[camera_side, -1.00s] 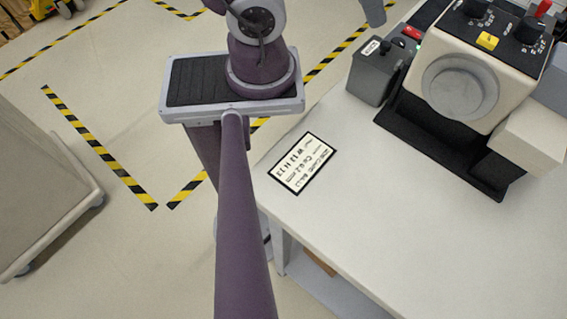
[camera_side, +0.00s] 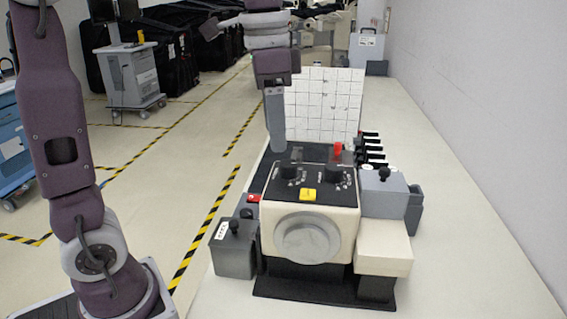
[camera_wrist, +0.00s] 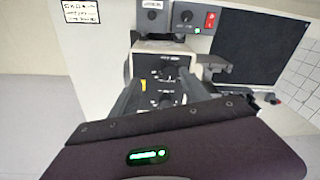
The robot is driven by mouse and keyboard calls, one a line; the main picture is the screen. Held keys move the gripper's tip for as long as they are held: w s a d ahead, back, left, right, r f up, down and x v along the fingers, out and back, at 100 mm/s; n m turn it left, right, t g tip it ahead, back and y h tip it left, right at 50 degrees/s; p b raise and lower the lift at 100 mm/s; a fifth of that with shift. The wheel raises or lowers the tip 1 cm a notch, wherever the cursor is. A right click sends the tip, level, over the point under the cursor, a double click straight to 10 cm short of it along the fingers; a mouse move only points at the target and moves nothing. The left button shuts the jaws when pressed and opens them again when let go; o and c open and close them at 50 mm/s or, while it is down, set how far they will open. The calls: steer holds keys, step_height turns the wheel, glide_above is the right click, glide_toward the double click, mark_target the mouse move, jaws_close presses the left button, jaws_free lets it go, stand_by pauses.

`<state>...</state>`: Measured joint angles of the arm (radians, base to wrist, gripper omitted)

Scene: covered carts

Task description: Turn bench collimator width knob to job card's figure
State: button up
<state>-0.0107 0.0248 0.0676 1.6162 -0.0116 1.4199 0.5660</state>
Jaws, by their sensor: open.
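The bench collimator (camera_side: 308,205), a cream box with a black top panel and a round grey front port, stands on the bench in the side view. Its panel has two black knobs, left (camera_side: 289,173) and right (camera_side: 334,174), and a yellow block (camera_side: 309,195) between them. I cannot read which one is the width knob. The job card (camera_wrist: 82,12) lies at the upper left, too small to read.
A grey box (camera_side: 236,247) stands left of the collimator, and another grey box with a knob (camera_side: 383,190) stands at its right. A red upright piece (camera_side: 338,150) rises behind the right knob. A white gridded panel (camera_side: 325,105) stands behind.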

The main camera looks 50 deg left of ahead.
mark_target(288, 163)
steer(key=w, duration=0.2)
steer(key=w+m+g, duration=0.1)
steer(key=shift+w+a+f, duration=0.1)
steer(key=shift+a+f, duration=0.2)
steer(key=shift+f, duration=0.05)
step_height(288, 163, down, 7)
steer(key=shift+r, duration=0.1)
jaws_close()
